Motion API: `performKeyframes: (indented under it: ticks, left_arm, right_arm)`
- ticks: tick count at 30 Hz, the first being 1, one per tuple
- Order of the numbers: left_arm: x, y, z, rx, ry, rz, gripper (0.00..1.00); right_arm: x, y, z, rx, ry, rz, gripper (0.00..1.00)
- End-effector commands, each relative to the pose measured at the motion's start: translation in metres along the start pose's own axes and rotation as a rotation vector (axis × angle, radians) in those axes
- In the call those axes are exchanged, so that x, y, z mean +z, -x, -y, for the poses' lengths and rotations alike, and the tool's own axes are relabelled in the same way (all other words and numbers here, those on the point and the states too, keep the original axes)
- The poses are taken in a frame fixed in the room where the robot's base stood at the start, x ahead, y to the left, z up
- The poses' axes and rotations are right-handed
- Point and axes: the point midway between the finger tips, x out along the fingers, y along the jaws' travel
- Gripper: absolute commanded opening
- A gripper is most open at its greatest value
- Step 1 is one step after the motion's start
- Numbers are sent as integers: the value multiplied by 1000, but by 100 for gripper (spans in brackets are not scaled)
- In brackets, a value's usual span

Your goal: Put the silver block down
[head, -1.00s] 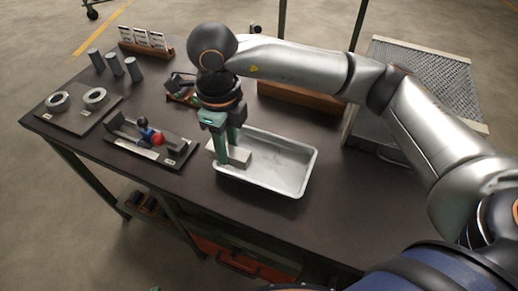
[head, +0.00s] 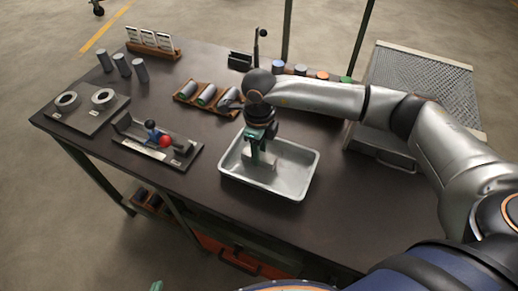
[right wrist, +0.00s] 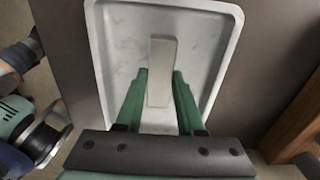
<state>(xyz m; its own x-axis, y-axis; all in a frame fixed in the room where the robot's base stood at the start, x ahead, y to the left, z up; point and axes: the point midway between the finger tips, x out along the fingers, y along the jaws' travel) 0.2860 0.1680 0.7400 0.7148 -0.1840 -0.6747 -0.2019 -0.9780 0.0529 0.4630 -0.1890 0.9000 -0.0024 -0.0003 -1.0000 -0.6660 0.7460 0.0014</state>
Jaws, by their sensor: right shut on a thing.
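The silver block (head: 259,172) is a pale grey bar inside the shallow metal tray (head: 303,184). My right gripper (head: 257,160) points down into the tray and is shut on the block. In the right wrist view the block (right wrist: 161,70) sticks out between the two green fingers (right wrist: 159,95), with the tray floor behind it. I cannot tell whether the block touches the tray floor. Only a green tip of my left gripper (head: 157,286) shows at the bottom edge of the head view; its jaws are cut off.
Left of the tray is a fixture plate with a red ball (head: 165,141). A plate with two rings (head: 84,102), several grey cylinders (head: 122,64) and a wooden rack (head: 207,95) stand further back. A mesh-topped box (head: 415,85) is at the right. The table's front edge is near the tray.

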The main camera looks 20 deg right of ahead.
Motion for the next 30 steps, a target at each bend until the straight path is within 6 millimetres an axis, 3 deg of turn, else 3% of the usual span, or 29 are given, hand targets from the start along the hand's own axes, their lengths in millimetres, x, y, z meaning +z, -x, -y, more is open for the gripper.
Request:
performKeyframes:
  ticks: [10, 11, 18, 30]
  left_arm:
    - [3, -3, 0, 0, 0, 0, 0]
    - [3, -3, 0, 0, 0, 0, 0]
    - [2, -2, 0, 0, 0, 0, 0]
    - [0, -1, 0, 0, 0, -1, 0]
  right_arm:
    - [1, -3, 0, -1, 0, 4, 0]
    - [0, -4, 0, 0, 0, 1, 38]
    - [0, -3, 0, 0, 0, 1, 65]
    - [1, 6, 0, -1, 0, 4, 67]
